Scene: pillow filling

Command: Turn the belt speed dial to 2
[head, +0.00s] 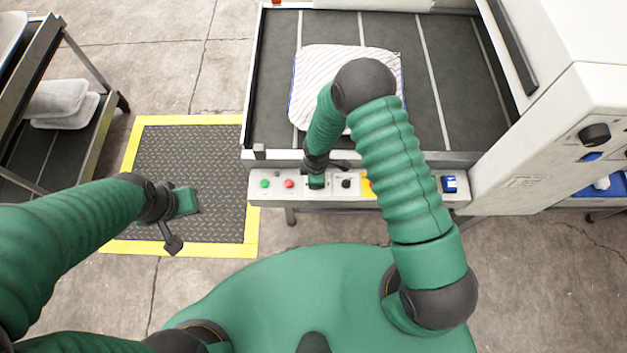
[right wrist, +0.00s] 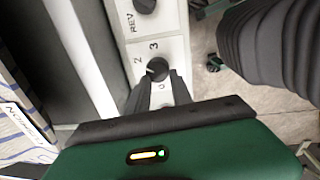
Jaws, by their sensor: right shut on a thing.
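The belt speed dial (right wrist: 157,68) is a dark round knob on the pale control panel (right wrist: 172,48). In the right wrist view the digits 2 and 3 show beside it, and a partly covered mark lies near my fingers. Where its pointer stands is not clear. My right gripper (right wrist: 163,85) is shut on the dial from the near side. In the head view my right gripper (head: 316,182) is at the front panel, right of the red button, and hides the dial there. My left gripper (head: 180,222) is over the floor mat, away from the panel; its jaw opening is unclear.
Green (head: 264,184) and red (head: 289,184) buttons sit left of my right gripper. A black knob (head: 346,183), a yellow plate (head: 368,187) and a blue switch (head: 449,184) lie right. A striped pillow cover (head: 320,75) lies on the belt (head: 275,110). A shelf cart (head: 82,140) stands left.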

